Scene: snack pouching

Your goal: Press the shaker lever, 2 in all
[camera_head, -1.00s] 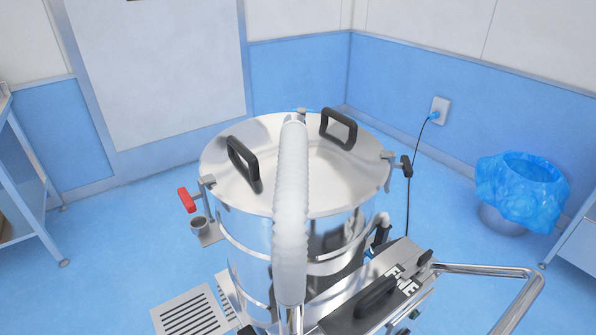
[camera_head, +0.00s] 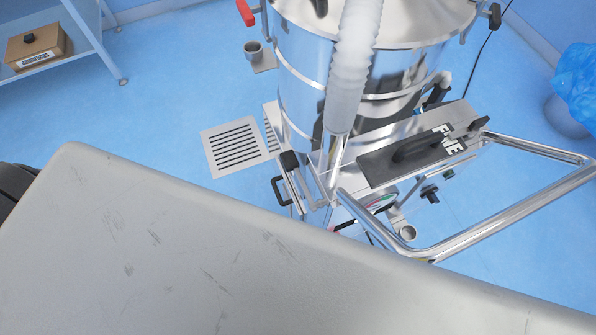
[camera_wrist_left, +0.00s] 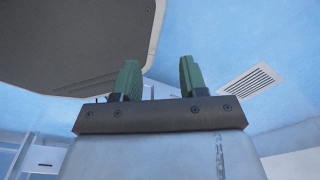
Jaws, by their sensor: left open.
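The steel shaker machine (camera_head: 310,65) stands upright on the blue floor in the head view, its top cut off by the frame. A red-handled lever (camera_head: 244,12) sticks out at the drum's upper left side. A black-tipped lever part (camera_head: 290,162) sits at the front, left of the white ribbed hose (camera_head: 350,75). I cannot tell for sure which is the shaker lever. In the left wrist view my left gripper (camera_wrist_left: 160,78) has its two green fingers apart, with nothing between them. It is away from the machine, which that view does not show. My right gripper is not in view.
A steel tube handle (camera_head: 500,222) juts out at the machine's front right. A floor grate (camera_head: 235,147) lies left of the drum; a grate also shows in the left wrist view (camera_wrist_left: 248,84). A shelf (camera_head: 90,50) with a cardboard box (camera_head: 38,47) stands at the upper left. A blue-lined bin (camera_head: 577,85) is at the right.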

